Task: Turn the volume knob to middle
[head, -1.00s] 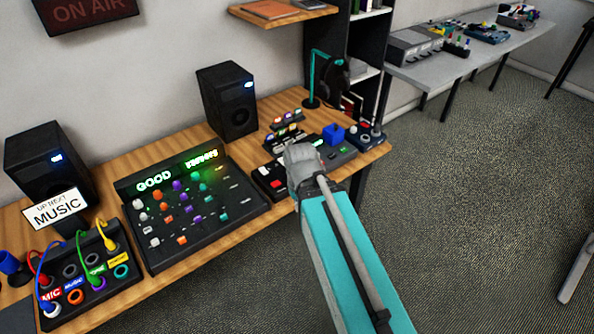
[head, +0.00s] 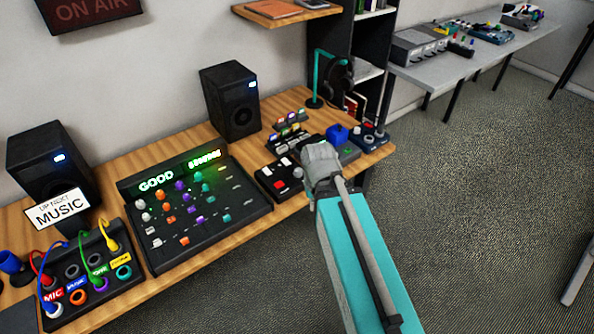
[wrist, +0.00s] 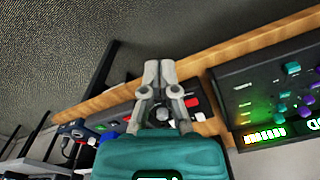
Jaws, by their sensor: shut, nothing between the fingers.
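My gripper (head: 320,160) is in front of the right part of the wooden desk, near a small black button box (head: 283,178) with red and white buttons. In the wrist view my gripper (wrist: 158,68) has its fingers together and empty, with the desk's edge behind them. A black mixer console (head: 240,215) with coloured knobs and lit green displays, one reading GOOD, lies left of my gripper, apart from it. It also shows at the right of the wrist view (wrist: 236,80). I cannot tell which knob is the volume knob. My gripper hides part of the gear behind it.
Two black speakers (head: 231,100) stand behind the console. A patch box (head: 100,290) with coloured cables is at the left. A blue knob (head: 337,134) sits on a device near the desk's right end. Open floor (head: 460,220) lies to the right.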

